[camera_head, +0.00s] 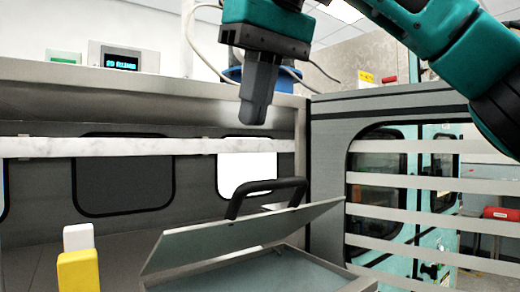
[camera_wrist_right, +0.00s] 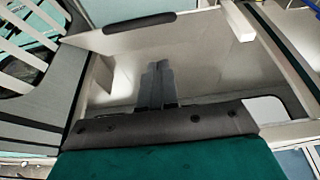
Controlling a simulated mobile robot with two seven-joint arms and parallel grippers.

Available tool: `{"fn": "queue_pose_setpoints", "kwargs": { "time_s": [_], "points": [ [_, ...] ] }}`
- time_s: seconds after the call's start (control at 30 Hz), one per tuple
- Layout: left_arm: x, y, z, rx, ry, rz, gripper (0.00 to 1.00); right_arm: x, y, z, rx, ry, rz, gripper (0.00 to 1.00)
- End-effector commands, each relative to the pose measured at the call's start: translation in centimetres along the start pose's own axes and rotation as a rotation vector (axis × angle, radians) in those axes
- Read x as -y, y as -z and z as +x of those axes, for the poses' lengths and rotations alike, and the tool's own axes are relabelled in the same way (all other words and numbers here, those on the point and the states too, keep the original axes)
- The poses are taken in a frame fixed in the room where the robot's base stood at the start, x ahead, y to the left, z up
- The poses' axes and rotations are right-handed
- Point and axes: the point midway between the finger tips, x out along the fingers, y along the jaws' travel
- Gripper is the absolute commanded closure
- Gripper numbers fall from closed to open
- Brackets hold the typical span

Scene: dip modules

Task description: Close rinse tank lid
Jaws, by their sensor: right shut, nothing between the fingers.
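The rinse tank lid (camera_head: 240,238) is a flat grey panel with a black bar handle (camera_head: 265,190) on it. It stands partly open, tilted over the tank (camera_head: 262,274), whose blue-grey inside shows below it. My right gripper (camera_head: 254,115) points down above the lid and handle, apart from both. Its fingers are together and empty. In the right wrist view the shut fingers (camera_wrist_right: 158,72) show in the middle, with a dark bar (camera_wrist_right: 140,22), likely the handle, beyond them. My left gripper is not in view.
A white block (camera_head: 78,236) and a yellow block (camera_head: 78,271) stand left of the tank. A pale horizontal rail (camera_head: 130,147) crosses the back wall. A slatted panel (camera_head: 420,212) is at the right. A small display box (camera_head: 122,60) sits on the top ledge.

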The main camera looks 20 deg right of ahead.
Motion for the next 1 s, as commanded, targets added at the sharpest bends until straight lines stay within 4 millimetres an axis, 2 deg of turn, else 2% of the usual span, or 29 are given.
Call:
{"fn": "queue_pose_setpoints", "kwargs": {
  "time_s": [0.13,0.4,0.63,1.0],
  "points": [
    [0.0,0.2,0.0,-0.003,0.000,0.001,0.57,0.0,0.0,2.5,0.004,0.002,-0.002,1.00],
    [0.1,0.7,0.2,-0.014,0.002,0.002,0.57,0.0,-2.0,4.4,0.002,0.000,-0.002,1.00],
    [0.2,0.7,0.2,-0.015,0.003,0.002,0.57,0.0,-2.8,5.1,0.001,0.000,-0.001,1.00],
    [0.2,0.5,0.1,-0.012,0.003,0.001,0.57,0.0,-2.8,5.2,0.000,0.000,0.000,1.00]
  ]
}}
